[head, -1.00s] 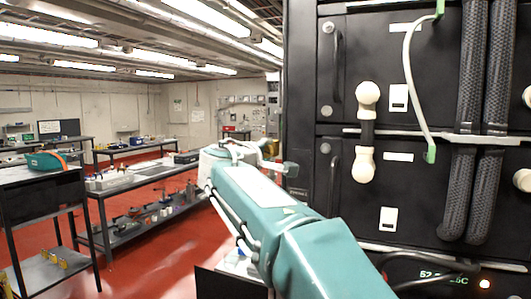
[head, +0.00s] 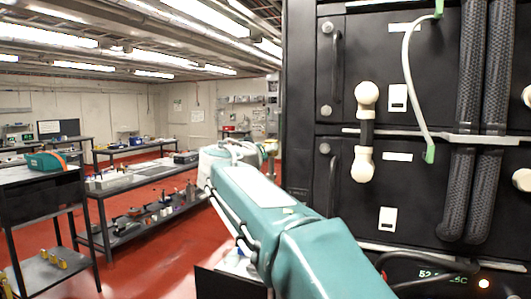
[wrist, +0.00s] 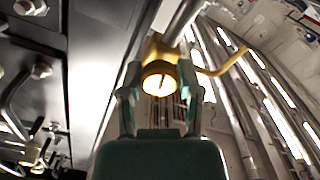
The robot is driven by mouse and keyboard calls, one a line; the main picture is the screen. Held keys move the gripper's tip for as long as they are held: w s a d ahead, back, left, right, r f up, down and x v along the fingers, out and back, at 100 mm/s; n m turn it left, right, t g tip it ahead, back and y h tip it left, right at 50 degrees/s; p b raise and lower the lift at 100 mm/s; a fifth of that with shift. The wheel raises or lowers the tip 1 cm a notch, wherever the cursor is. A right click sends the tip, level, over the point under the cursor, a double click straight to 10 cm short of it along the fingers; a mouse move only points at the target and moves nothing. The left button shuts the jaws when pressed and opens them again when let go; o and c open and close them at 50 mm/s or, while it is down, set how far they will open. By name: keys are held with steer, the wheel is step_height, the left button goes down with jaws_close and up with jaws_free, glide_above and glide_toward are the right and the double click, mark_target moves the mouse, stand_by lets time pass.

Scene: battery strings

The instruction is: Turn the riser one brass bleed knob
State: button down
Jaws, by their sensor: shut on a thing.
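The brass bleed knob (wrist: 159,82) shows in the wrist view as a round, brightly lit face with a dark slot, on a brass fitting with a thin brass arm to its right. My gripper (wrist: 158,88) has its two green fingers on either side of the knob and is shut on it. The fingers cannot be made out there.
The black battery cabinet (head: 305,160) stands close on the right, with handles, white-ended links, cables and a lit display (head: 437,274). A long workbench (head: 140,172) and a shelf cart (head: 45,190) stand at left. Red floor between them is clear.

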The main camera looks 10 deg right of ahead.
steer(key=shift+w+f+m, duration=0.1)
steer(key=shift+f+m, duration=0.05)
steer(key=shift+m, duration=0.7)
steer(key=shift+f+m, duration=0.15)
steer(key=shift+m, duration=0.7)
steer(key=shift+r, duration=0.1)
steer(key=shift+c, duration=1.5)
jaws_free()
steer(key=shift+a, duration=0.1)
steer(key=shift+r, duration=0.1)
steer(key=shift+a, duration=0.15)
steer(key=v, duration=1.2)
steer(key=shift+w, duration=0.1)
